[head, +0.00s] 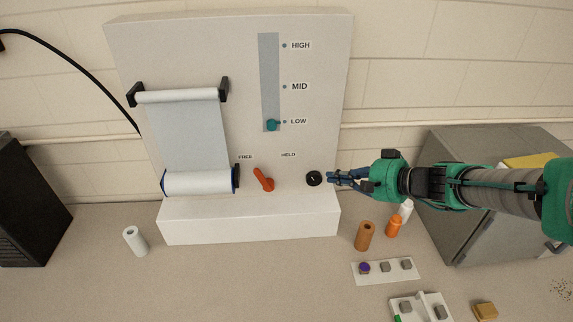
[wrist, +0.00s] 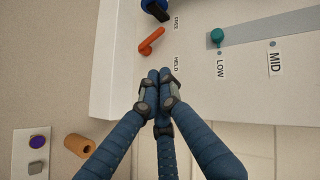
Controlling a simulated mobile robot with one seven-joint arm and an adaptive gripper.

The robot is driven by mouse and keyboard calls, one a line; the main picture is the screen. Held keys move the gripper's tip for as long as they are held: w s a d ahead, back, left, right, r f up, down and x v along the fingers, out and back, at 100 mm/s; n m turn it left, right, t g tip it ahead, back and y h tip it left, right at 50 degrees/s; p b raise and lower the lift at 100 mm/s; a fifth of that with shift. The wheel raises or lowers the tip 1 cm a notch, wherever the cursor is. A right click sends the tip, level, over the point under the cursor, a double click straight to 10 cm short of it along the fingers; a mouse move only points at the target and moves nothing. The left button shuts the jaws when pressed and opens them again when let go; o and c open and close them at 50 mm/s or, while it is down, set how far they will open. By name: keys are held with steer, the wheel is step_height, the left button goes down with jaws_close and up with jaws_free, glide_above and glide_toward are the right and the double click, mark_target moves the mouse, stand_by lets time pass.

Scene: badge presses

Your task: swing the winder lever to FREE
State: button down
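The orange-red winder lever (head: 263,180) is on the white panel, below and between the FREE label (head: 245,157) and the HELD label (head: 288,155). Its upper end leans up and left, toward FREE. It also shows in the wrist view (wrist: 152,40), just beyond my fingertips. A gap shows between the fingertips and the lever.
A paper roll (head: 198,182) sits left of the lever, with its sheet running up to a top bar. A teal slider (head: 271,125) stands at LOW above. An orange-brown cylinder (head: 365,236) and small parts are on the counter at right. The panel around the lever is clear.

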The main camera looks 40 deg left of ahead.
steer(key=w+a+f+y, duration=0.1)
steer(key=a+f, duration=0.3)
steer(key=a, duration=0.2)
steer(key=w+a+f+m+y, duration=0.1)
steer(key=w+a+f, duration=0.1)
steer(key=a+f, duration=0.2)
steer(key=a, duration=0.3)
steer(key=shift+w+f+t, duration=0.15)
steer(key=shift+f+t, duration=0.15)
steer(key=shift+f, duration=0.05)
steer(key=shift+a, duration=0.25)
glide_above(263, 179)
steer(key=w+d, duration=0.5)
step_height(263, 179, down, 3)
steer(key=shift+s+a+f+b, duration=0.25)
steer(key=shift+s+a+f, duration=0.1)
steer(key=shift+s+a, duration=0.4)
steer(key=shift+s+a+f+b, duration=0.2)
steer(key=shift+s+a+f, duration=0.15)
steer(key=shift+s+a, duration=0.4)
steer(key=shift+s, duration=0.1)
